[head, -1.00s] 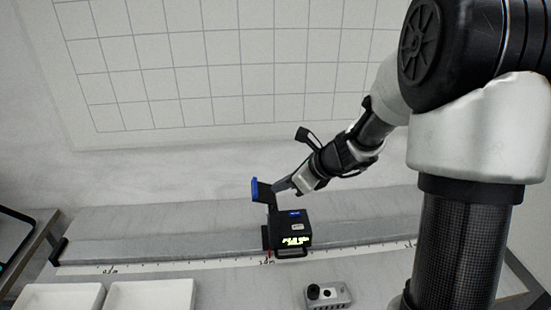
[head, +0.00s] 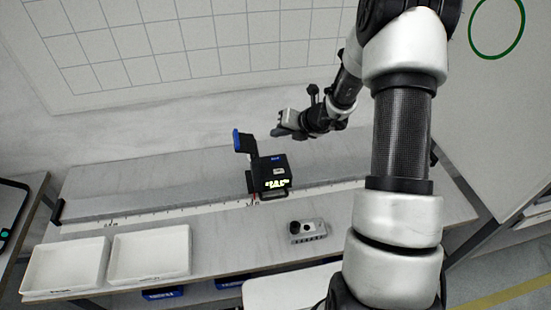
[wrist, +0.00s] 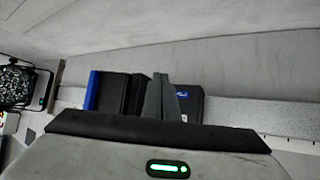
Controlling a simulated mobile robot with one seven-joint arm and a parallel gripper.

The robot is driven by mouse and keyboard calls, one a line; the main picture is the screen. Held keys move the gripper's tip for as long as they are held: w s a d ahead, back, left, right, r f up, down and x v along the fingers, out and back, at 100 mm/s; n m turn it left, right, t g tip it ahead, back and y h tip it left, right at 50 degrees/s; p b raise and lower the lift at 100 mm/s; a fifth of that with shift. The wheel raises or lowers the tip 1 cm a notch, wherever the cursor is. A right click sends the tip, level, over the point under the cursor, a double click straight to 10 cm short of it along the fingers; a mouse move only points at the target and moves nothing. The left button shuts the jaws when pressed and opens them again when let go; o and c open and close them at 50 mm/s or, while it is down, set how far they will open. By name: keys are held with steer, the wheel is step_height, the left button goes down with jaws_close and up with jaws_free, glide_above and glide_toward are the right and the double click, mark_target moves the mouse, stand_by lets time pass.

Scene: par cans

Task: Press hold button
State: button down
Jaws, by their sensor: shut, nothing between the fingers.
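A black device (head: 268,176) with a lit yellow-green display (head: 276,184) stands on the long grey bench in the head view. An upright arm with a blue end (head: 236,140) rises at its left. A small pale patch shows on its top; I cannot tell whether this is the hold button. My gripper (head: 279,132) is shut and empty, apart from the device and above it in the picture. In the wrist view, my gripper's fingers (wrist: 161,97) are together in front of the black device (wrist: 190,105), partly hiding it. Its blue edge (wrist: 92,91) shows to their left.
A small grey box with a black knob (head: 308,230) sits nearer on the bench. Two white trays, left (head: 66,264) and right (head: 150,254), lie at the front left. A scale strip (head: 150,215) runs along the bench. A gridded panel (head: 200,40) is behind.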

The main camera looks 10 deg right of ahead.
steer(key=shift+f+b, duration=3.55)
steer(key=shift+f, duration=0.75)
steer(key=shift+f, duration=0.1)
steer(key=shift+f+b, duration=0.35)
steer(key=shift+b, duration=0.05)
steer(key=shift+f+b, duration=0.35)
steer(key=shift+b, duration=0.05)
steer(key=shift+r, duration=0.1)
steer(key=shift+r+p, duration=0.65)
steer(key=shift+r, duration=0.05)
step_height(320, 180, up, 5)
steer(key=p, duration=0.4)
